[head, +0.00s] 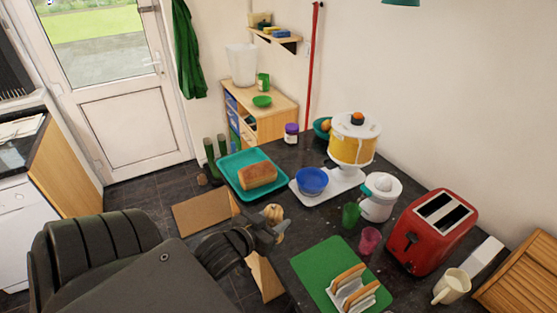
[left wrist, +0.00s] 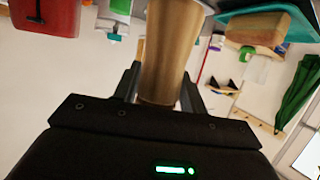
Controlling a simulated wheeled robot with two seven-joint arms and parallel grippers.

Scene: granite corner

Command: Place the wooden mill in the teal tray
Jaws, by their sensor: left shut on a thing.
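My left gripper (head: 274,229) is shut on the wooden mill, whose pale rounded top (head: 273,212) shows above the fingers in the head view. In the left wrist view the mill's light brown body (left wrist: 168,50) stands between the two dark fingers (left wrist: 160,88). The teal tray (head: 236,160) lies on the dark counter, beyond the gripper and slightly left. The tray also shows at the upper right of the left wrist view (left wrist: 301,24). A brown loaf (head: 258,175) sits in it. The mill is outside the tray. My right gripper is not in view.
Green (head: 351,215) and pink (head: 370,240) cups stand nearer. A green mat (head: 315,265) holds a toast rack (head: 352,291). A red toaster (head: 433,230) stands right. The tray's left part is clear.

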